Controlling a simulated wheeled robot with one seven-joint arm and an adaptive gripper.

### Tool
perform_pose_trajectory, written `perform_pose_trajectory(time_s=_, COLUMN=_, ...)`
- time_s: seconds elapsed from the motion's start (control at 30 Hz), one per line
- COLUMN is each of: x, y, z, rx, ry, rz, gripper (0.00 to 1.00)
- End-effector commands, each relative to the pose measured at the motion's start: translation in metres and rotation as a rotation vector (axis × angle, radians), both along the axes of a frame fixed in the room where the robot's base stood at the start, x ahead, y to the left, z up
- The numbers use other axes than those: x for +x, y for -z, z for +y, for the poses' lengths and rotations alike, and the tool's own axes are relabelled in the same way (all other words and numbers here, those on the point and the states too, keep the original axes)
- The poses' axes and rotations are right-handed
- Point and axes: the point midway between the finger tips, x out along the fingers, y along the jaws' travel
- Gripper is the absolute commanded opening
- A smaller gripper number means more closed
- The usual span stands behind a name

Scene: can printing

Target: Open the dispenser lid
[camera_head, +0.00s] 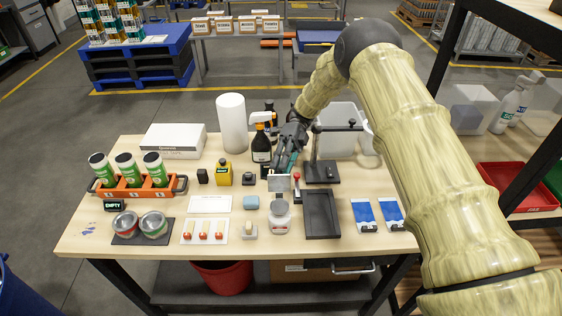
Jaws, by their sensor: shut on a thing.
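My gripper (282,167) reaches down over the middle of the table, its fingertips at a small light-grey plate (279,184). The gripper is shut on this plate, which stands roughly upright above a white jar-like container (280,217). The plate may be the dispenser lid, but I cannot tell for sure, nor whether it is joined to anything below. The finger contact is small and partly hidden. A red-topped lever (297,185) stands just right of the plate.
A dark tray (321,214) and a black stand (322,172) are close on the right. A black spray bottle (261,145) and a yellow bottle (224,173) stand behind and left. An orange rack (133,188) holds green-and-white cans. Small items crowd the table's front.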

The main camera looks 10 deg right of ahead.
Motion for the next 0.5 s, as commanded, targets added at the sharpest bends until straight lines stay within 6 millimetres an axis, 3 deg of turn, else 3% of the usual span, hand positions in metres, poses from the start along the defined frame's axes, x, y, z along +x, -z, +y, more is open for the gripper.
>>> perform_pose_trajectory(time_s=0.27, x=-0.001, y=0.0028, z=0.0002, rx=-0.001, ry=0.001, rz=0.002, gripper=0.0)
perform_pose_trajectory(time_s=0.3, x=-0.001, y=0.0028, z=0.0002, rx=-0.001, ry=0.001, rz=0.002, gripper=0.23)
perform_pose_trajectory(time_s=0.4, x=-0.0009, y=0.0025, z=0.0002, rx=-0.001, ry=0.001, rz=0.002, gripper=0.4)
perform_pose_trajectory(time_s=0.5, x=-0.0005, y=0.0019, z=0.0001, rx=-0.001, ry=0.0, rz=0.0, gripper=0.4)
